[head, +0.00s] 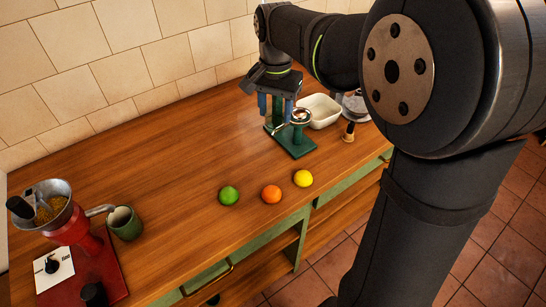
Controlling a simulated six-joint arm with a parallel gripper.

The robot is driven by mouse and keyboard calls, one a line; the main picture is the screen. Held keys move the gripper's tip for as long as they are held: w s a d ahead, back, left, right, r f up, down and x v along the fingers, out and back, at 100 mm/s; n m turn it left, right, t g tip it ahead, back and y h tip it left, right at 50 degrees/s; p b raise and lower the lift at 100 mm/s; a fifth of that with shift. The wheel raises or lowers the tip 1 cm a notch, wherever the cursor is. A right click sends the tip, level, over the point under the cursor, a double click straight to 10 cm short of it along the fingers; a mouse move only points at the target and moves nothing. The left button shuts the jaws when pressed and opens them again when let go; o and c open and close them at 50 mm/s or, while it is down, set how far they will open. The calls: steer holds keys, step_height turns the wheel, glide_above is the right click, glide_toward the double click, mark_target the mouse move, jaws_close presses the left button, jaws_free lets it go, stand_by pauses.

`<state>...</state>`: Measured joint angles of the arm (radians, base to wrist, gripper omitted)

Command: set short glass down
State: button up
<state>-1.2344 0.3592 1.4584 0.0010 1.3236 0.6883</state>
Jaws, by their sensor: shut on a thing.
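My gripper (276,110) is at the back of the wooden counter, pointing down, with its two blue fingers apart around a dim greenish shape. I take this shape to be the short glass (277,107); its outline is hard to make out. The gripper is shut on it. It shows in front of or above a green stand (292,148) with a metal ring on it. I cannot tell whether the glass touches anything below.
A cream dish (319,111) and a wood-handled metal tool (349,130) are right of the stand. Green (229,195), orange (271,194) and yellow (303,178) balls or fruits lie near the front edge. A red grinder (78,232) and green mug (125,223) stand left. The counter's middle is clear.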

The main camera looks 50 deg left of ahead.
mark_target(273, 135)
steer(key=shift+d+r+m, duration=0.15)
steer(key=shift+d+m, duration=0.25)
steer(key=shift+m, duration=0.3)
steer(key=shift+s+f, duration=0.1)
steer(key=shift+f, duration=0.15)
step_height(273, 135, down, 13)
steer(key=shift+f, duration=0.1)
steer(key=a, duration=0.1)
steer(key=w+a, duration=0.1)
steer(key=a+f, duration=0.1)
steer(key=shift+w+a, duration=0.25)
steer(key=shift+a, duration=0.05)
steer(key=shift+f, duration=0.15)
steer(key=o, duration=0.7)
steer(key=shift+f, duration=0.15)
steer(key=o, duration=0.4)
